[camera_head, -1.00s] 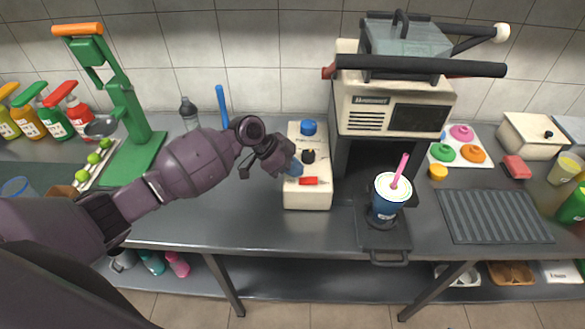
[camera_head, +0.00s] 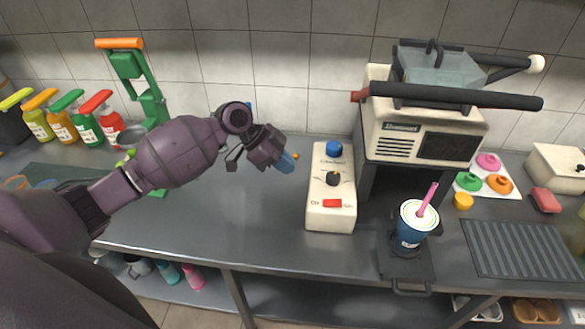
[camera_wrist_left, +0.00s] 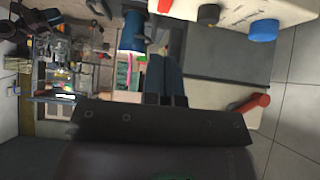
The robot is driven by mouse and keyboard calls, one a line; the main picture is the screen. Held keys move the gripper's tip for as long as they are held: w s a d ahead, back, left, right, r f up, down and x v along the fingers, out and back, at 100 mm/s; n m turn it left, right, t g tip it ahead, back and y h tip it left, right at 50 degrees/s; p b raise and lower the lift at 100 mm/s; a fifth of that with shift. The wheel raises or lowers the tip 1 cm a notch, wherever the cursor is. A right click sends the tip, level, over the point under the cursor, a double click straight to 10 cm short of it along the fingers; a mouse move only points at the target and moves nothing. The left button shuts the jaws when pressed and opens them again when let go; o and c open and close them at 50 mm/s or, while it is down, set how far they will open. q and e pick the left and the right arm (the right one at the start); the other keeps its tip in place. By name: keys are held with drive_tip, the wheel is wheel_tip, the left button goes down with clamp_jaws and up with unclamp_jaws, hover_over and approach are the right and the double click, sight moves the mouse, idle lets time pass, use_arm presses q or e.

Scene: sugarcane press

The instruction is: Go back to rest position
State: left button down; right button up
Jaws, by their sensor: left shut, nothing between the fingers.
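My left gripper (camera_head: 287,162) is raised over the counter, to the left of the white control box (camera_head: 330,216), apart from it. Its blue fingers are shut and empty; they also show in the left wrist view (camera_wrist_left: 166,80). The control box has a blue knob, a black knob and a red switch on top. The sugarcane press (camera_head: 405,125) stands to the right of the box. A blue cup (camera_head: 409,234) with a lid and a pink straw stands upright on the press's front tray. My right gripper is not in view.
A green hand press (camera_head: 152,105) with an orange handle and several spray bottles (camera_head: 62,125) stand at the back left. A ridged dark mat (camera_head: 520,250) lies on the right. The counter (camera_head: 215,228) in front of my left arm is clear.

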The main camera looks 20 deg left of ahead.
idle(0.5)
use_arm(q)
drive_tip(key=w+r+n+t+y, duration=0.2)
drive_tip(key=w+n+t, duration=0.3)
drive_tip(key=w+t, duration=0.15)
drive_tip(key=s+a+f+n+t+y, duration=0.1)
drive_tip(key=s+f+n+y, duration=0.1)
drive_tip(key=s+f, duration=0.5)
drive_tip(key=s+a+f+n+y, duration=0.1)
drive_tip(key=s+f+n, duration=0.3)
drive_tip(key=s, duration=0.9)
drive_tip(key=s+a+f+n+t+y, duration=0.1)
drive_tip(key=s+a+f+n+y, duration=0.1)
drive_tip(key=s+f, duration=0.8)
drive_tip(key=shift+s+n+t+y+b, duration=0.2)
drive_tip(key=shift+n+t+y+b, duration=0.15)
drive_tip(key=shift+y, duration=0.35)
drive_tip(key=shift+f, duration=0.1)
